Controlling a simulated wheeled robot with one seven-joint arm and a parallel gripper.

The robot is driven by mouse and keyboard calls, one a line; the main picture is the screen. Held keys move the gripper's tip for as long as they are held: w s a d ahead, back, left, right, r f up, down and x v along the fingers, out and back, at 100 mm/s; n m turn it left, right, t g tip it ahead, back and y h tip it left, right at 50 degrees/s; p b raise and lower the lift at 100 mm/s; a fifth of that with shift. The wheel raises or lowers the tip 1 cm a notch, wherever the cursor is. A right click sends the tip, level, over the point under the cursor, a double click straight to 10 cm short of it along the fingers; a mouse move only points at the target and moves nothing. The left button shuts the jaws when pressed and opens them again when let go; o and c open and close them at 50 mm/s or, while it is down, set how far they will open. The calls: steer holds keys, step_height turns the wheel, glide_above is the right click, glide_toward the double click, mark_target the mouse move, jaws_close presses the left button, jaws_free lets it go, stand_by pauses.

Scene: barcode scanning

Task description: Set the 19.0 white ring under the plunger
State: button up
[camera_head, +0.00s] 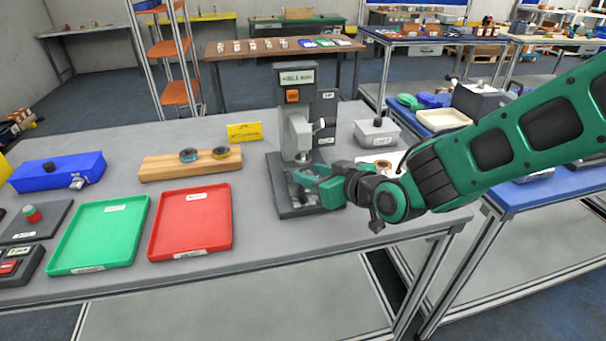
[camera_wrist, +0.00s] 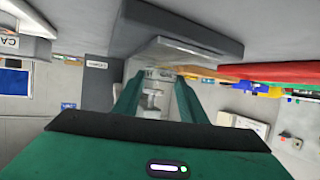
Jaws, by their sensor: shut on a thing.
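The press (camera_head: 297,100) stands on the grey table, with its light plunger column (camera_head: 302,140) above a dark base plate (camera_head: 290,208). My gripper (camera_head: 302,178) reaches in from the right, low over the base plate and near the foot of the plunger. In the wrist view my two green fingers (camera_wrist: 157,80) point forward. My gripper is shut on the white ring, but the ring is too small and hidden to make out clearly. I cannot tell whether it touches the base or is centred under the plunger.
Left of the press are a wooden holder (camera_head: 165,168) with two round pieces, a red tray (camera_head: 224,240), a green tray (camera_head: 60,262) and a blue box (camera_head: 45,176). A grey box (camera_head: 376,134) stands behind my arm. A yellow sign (camera_head: 244,132) stands at the back.

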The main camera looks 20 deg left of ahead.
steer(key=shift+w+a, duration=0.55)
steer(key=shift+a, duration=0.05)
steer(key=shift+w+d+f, duration=0.15)
steer(key=shift+w+f, duration=0.2)
steer(key=shift+f, duration=0.4)
steer(key=shift+s, duration=0.1)
steer(key=o, duration=1.2)
steer(key=shift+a, duration=0.2)
steer(key=v, duration=1.2)
